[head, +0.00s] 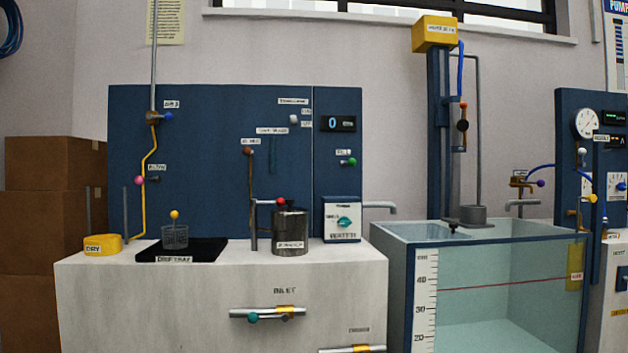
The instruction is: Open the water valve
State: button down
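No handle is clearly labelled as the water valve, and most labels are too small to read. A horizontal pipe (285,311) under a sign like "INLET" on the white bench front has a teal knob (253,318). A red knob (281,201) sits on a pipe above a dark metal pot (290,232). A blue knob (168,116) and a pink knob (139,181) are on the left panel piping. A green knob (351,161) is below a display reading 0. My gripper is not in view.
A glass-fronted tank (500,290) with a level scale stands right of the white bench (150,300). Cardboard boxes (50,215) are stacked at the left. A gauge panel is at far right.

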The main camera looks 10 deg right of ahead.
aim_at(344, 222)
jog(key=i+l+z, duration=0.1)
jog(key=i+z, duration=0.25)
jog(key=i+l+z, duration=0.1)
jog(key=z, duration=0.25)
jog(key=i+j+z, duration=0.1)
jog(key=i+z, duration=0.25)
